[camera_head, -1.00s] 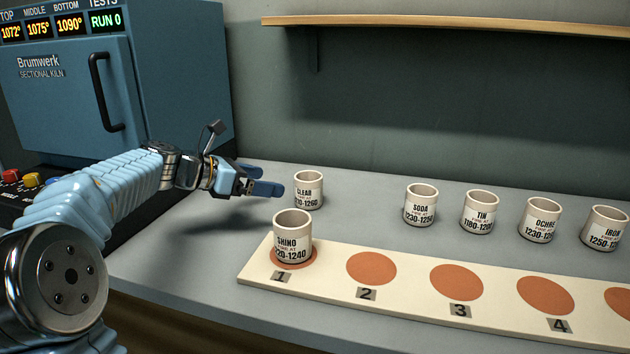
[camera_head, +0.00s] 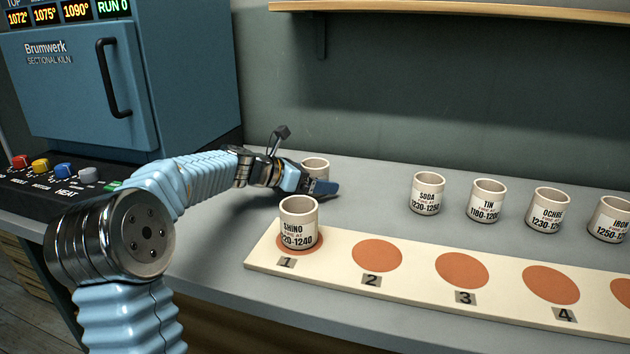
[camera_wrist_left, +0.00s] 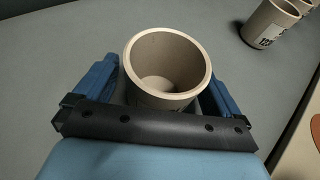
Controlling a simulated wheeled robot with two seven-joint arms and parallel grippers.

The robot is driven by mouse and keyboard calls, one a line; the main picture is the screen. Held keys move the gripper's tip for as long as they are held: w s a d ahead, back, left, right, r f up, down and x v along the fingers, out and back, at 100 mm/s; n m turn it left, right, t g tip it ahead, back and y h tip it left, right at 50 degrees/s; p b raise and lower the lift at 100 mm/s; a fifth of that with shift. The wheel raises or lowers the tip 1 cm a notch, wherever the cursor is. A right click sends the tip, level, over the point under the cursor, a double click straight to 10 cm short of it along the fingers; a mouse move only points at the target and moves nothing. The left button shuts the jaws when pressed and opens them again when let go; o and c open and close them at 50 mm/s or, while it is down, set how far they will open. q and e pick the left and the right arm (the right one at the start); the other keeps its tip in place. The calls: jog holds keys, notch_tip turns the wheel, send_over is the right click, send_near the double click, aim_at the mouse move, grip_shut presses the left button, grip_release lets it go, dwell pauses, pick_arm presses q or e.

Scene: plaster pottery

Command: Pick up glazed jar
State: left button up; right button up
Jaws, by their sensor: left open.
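The CLEAR jar (camera_head: 316,165) stands upright on the grey worktop, mostly hidden behind my left gripper (camera_head: 322,187) in the head view. In the left wrist view the jar (camera_wrist_left: 167,62) is between the two blue fingers of the left gripper (camera_wrist_left: 165,85), which are open around it. Whether a finger touches it I cannot tell. The SHINO jar (camera_head: 299,224) stands upright on spot 1 of the cream board (camera_head: 320,271). The SODA jar (camera_head: 427,194), TIN jar (camera_head: 486,201), OCHRE jar (camera_head: 547,211) and IRON jar (camera_head: 610,219) stand in a row behind the board.
The blue kiln (camera_head: 75,90) stands at the left with its door shut, and a control panel with coloured buttons (camera_head: 62,171) is below it. A wooden shelf (camera_head: 460,11) runs along the wall. The worktop between the CLEAR and SODA jars is clear.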

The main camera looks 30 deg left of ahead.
pick_arm(q)
jog(key=shift+c, duration=0.4)
jog(key=c, duration=1)
jog(key=shift+r, duration=0.1)
jog(key=shift+c, duration=0.2)
